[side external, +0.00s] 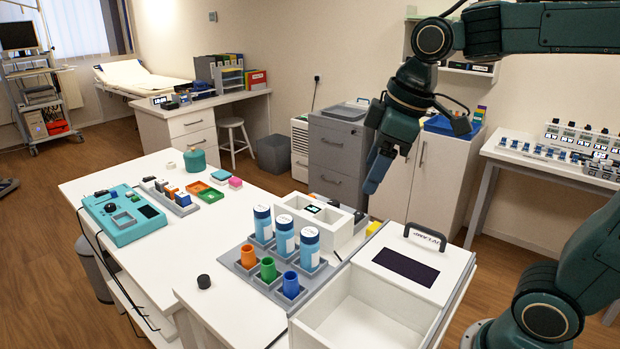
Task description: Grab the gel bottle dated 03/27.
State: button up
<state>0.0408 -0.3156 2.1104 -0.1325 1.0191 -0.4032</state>
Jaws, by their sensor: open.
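Three blue gel bottles with white labels stand upright in a grey rack (252,268) on the white table: a left one (263,224), a middle one (284,237) and a right one (309,250). The dates on their labels are too small to read, so I cannot tell which is 03/27. My gripper (377,176) is open and empty, pointing down, above and to the right of the bottles. It is apart from them and touches nothing that I can see.
Orange (249,256), green (267,270) and blue (291,286) cups stand in front of the bottles. A white box (318,231) is close behind. A teal device (122,214) is at left.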

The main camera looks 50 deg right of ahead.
jog(key=w+f+n+g, duration=0.2)
jog(key=w+n, duration=0.3)
jog(key=w, duration=0.6)
jog(key=n+g, duration=0.2)
jog(key=n, duration=0.3)
send_over(285, 219)
jog(key=d, duration=0.2)
jog(key=shift+y, duration=0.4)
jog(key=f, duration=0.5)
jog(key=shift+s+a+f, duration=0.15)
jog(key=shift+a+f, duration=0.1)
jog(key=shift+f, duration=0.15)
jog(key=shift+a+f, duration=0.15)
jog(key=shift+f, duration=1.3)
jog(key=shift+a+f, duration=0.2)
jog(key=shift+f, duration=1.2)
jog(key=shift+a+f, duration=0.15)
jog(key=shift+f, duration=1.3)
jog(key=shift+f, duration=0.1)
jog(key=shift+w+a+f, duration=0.15)
jog(key=shift+f, duration=1.1)
jog(key=shift+w+a+f, duration=0.1)
jog(key=shift+a+f, duration=0.05)
jog(key=shift+f, duration=1.05)
jog(key=shift+c, duration=0.3)
jog(key=c, duration=1.1)
